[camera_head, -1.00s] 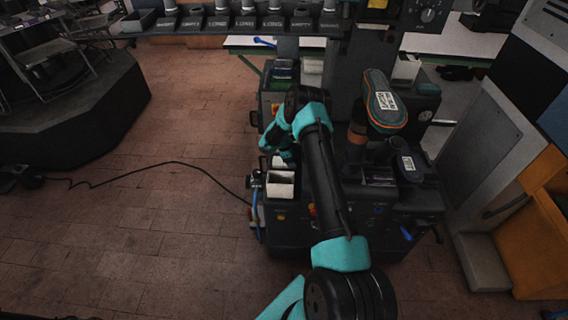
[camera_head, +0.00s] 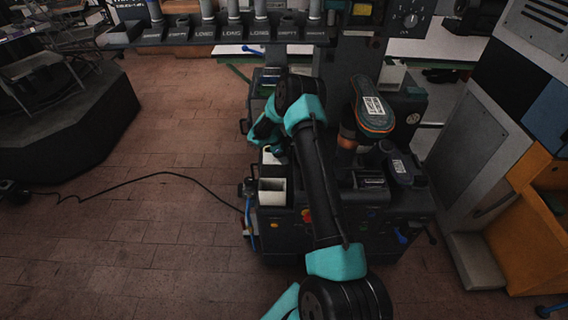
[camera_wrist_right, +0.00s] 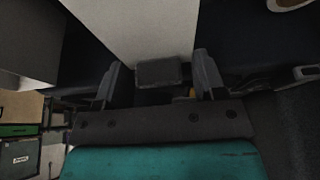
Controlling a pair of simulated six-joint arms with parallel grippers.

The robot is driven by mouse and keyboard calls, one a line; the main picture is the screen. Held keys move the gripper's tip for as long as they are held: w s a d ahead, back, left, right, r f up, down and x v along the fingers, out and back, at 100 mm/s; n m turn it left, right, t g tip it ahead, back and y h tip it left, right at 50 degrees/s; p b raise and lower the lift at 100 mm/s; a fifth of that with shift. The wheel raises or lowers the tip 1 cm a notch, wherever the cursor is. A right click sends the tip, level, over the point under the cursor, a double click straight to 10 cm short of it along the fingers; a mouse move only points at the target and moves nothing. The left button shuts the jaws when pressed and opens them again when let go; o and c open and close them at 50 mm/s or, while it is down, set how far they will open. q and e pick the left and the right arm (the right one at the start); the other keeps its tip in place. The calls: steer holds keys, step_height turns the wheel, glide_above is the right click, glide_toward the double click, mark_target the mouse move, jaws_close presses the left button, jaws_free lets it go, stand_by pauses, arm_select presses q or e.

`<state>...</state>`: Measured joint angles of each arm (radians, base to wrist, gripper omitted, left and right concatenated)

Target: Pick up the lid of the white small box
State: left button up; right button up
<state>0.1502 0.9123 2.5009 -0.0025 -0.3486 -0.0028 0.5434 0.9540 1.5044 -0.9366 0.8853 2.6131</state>
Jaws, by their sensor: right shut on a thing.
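The white small box (camera_head: 272,197) stands on the left front of the dark machine base in the head view, with its top open and its inside showing. My right gripper (camera_head: 266,148) is just behind and above it, partly hidden by its own arm. In the right wrist view, a pale flat panel, which I take as the lid (camera_wrist_right: 140,30), lies ahead of the fingers. A dark grey block (camera_wrist_right: 160,72) at its near edge sits between the fingertips of my right gripper (camera_wrist_right: 160,82), which is shut on the lid. My left gripper is not in view.
A rack of labelled posts (camera_head: 235,32) runs along the back. A black cable (camera_head: 150,177) crosses the brick floor at left, which is otherwise clear. An orange cabinet (camera_head: 525,235) stands right.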

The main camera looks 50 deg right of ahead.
step_height(320, 180, up, 10)
steer(key=shift+r, duration=0.25)
stand_by(0.5)
